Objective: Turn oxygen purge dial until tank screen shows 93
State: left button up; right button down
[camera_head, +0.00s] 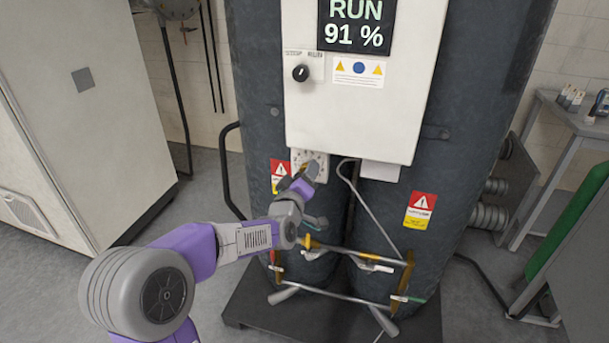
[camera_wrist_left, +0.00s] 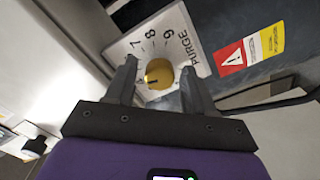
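The tank screen (camera_head: 355,28) at the top reads "RUN 91 %". The purge dial (camera_wrist_left: 158,74) is a yellow round knob on a white plate (camera_wrist_left: 200,62) marked "PURGE" with numbers, 7, 8 and 9 being readable. In the head view the plate (camera_head: 299,158) sits low on the white panel, and my gripper hides much of it. My left gripper (camera_head: 309,174) is at the dial. In the left wrist view its fingers (camera_wrist_left: 160,68) are open, one on each side of the knob, with visible gaps; depth contact cannot be told. My right gripper is not in view.
A black knob (camera_head: 301,73) is higher on the white panel (camera_head: 410,110). Pipes and a bent tube (camera_head: 365,205) run below the dial before the dark tanks (camera_head: 490,70). A white cabinet (camera_head: 70,110) stands left, a grey table (camera_head: 570,115) right.

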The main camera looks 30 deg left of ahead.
pick_arm(q)
jog(key=shift+o, duration=0.2)
jog(key=v, duration=0.7)
jog(key=shift+s+p, duration=0.3)
jog(key=shift+p, duration=0.15)
jog(key=shift+d, duration=0.1)
jog(key=s+d+f+m+g+h+p, duration=0.15)
jog(key=d+f+m+g, duration=0.35)
jog(key=f, duration=0.7)
jog(key=s+d+f+g+h+p, duration=0.1)
jog(key=d+f+g+h+p, duration=0.35)
jog(key=f, duration=0.75)
jog(key=s+d+f+m+g+h+p, duration=0.1)
jog(key=s+d+f+g, duration=0.3)
jog(key=s, duration=0.6)
jog(key=s+d+f+m+g+h+p, duration=0.1)
jog(key=s+d+f+m+g, duration=0.2)
jog(key=s+d+f, duration=0.6)
notch_tip(320, 180, down, 2)
jog(key=shift+s+d+f+m+g, duration=0.1)
jog(key=shift+s+d+m+g, duration=0.1)
jog(key=shift+s+m+g, duration=0.3)
jog(key=shift+s+t, duration=0.1)
jog(key=shift+t, duration=0.15)
dwell(1.4)
